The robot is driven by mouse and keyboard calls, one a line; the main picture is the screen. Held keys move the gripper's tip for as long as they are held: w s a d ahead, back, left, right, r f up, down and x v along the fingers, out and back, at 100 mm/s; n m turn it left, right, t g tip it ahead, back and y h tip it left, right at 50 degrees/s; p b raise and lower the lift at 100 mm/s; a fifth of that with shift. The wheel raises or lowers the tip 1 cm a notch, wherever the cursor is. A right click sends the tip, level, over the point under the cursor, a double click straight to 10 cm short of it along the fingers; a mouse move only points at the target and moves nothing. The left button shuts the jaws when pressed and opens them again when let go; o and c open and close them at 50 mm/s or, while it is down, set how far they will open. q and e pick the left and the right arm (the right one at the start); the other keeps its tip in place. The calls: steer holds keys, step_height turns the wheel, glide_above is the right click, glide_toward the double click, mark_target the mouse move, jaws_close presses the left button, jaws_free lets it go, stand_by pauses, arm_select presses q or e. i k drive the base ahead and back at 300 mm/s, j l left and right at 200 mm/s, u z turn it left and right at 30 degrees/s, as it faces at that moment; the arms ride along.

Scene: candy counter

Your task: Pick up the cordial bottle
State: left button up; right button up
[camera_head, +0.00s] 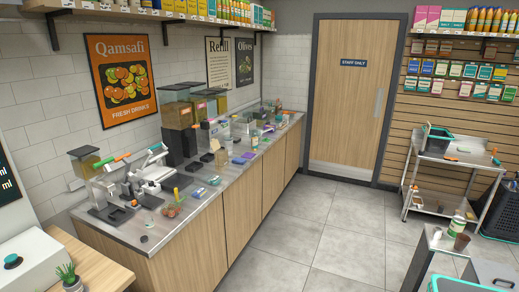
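No bottle here can be clearly read as the cordial bottle. A bottle with a pale and green body (458,224) stands upright on a small metal side table (435,241) at the lower right, next to a brown cup (462,241). Small containers also stand along the long counter (205,196), too small to identify. More bottles (490,20) line the upper right shelf. Neither of my grippers shows in this view.
The counter holds dispensers (178,115), a scale (150,172) and loose small items. A metal trolley (445,157) stands at right, with a dark basket (498,210) beside it. A potted plant (69,277) is front left. The grey floor (310,225) between is clear.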

mark_target(254, 137)
steer(key=i+l+z, duration=0.15)
steer(key=i+z, duration=0.2)
steer(key=i, duration=0.75)
steer(key=i+j+z, duration=0.1)
steer(key=i+z, duration=0.3)
steer(key=i, duration=0.7)
steer(key=i+u, duration=0.2)
steer(key=i, duration=0.4)
steer(key=i+l+u, duration=0.1)
steer(key=i+u, duration=0.15)
steer(key=i, duration=0.35)
steer(key=i+l+u, duration=0.2)
steer(key=i, duration=0.4)
